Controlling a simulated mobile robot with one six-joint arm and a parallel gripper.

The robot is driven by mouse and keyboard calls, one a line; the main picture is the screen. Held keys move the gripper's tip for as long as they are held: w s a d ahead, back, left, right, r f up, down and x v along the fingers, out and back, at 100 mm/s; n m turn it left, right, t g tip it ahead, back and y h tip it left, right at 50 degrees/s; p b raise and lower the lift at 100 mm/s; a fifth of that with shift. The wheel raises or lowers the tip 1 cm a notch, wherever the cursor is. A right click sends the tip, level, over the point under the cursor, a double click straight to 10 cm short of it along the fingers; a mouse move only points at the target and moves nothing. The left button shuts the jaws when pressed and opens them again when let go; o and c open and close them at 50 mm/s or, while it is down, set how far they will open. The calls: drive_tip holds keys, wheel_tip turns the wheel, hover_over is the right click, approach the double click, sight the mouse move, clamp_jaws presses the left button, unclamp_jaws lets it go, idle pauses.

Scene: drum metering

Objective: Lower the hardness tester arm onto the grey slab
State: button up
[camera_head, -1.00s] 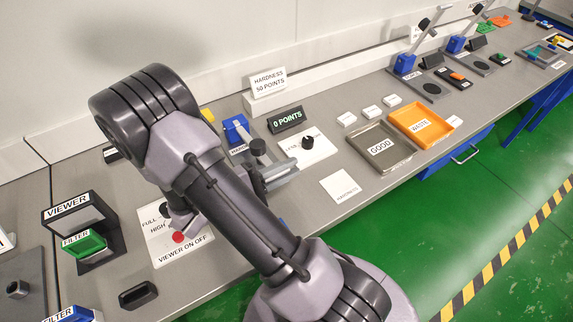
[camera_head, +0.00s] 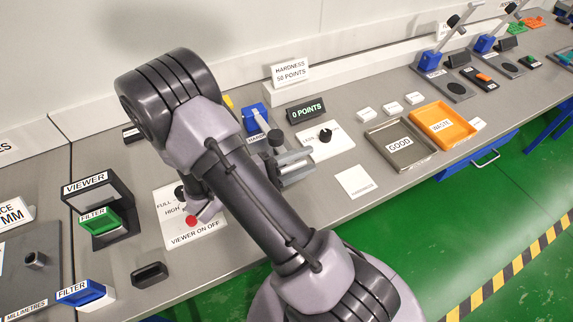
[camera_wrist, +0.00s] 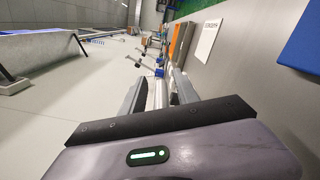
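The hardness tester has a blue post (camera_head: 255,118) at mid-bench. Its pale arm (camera_head: 262,124) slopes down from the post to a dark knob (camera_head: 275,139), partly behind my arm. My gripper (camera_head: 300,166) is just below the knob, its grey fingers apart and pointing right along the bench. In the wrist view my gripper (camera_wrist: 160,82) also shows its fingers apart, with a pale bar-like shape between them; I cannot tell whether they touch it. The grey slab cannot be made out clearly; the tester's base is hidden by my gripper and arm.
A display (camera_head: 306,109) reads 0 POINTS, beside a white plate with a dark knob (camera_head: 325,135). A GOOD tray (camera_head: 422,158) and an orange WASTE tray (camera_head: 462,132) stand to the right. A viewer (camera_head: 97,200) and red button (camera_head: 191,221) are left.

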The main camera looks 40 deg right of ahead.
drive_tip(key=p+v, duration=0.4)
drive_tip(key=v, duration=1.2)
drive_tip(key=shift+w+a+r, duration=0.15)
drive_tip(key=shift+a, duration=0.1)
drive_tip(key=shift+w+a, duration=0.1)
drive_tip(key=shift+a, duration=0.35)
drive_tip(key=shift+c, duration=0.5)
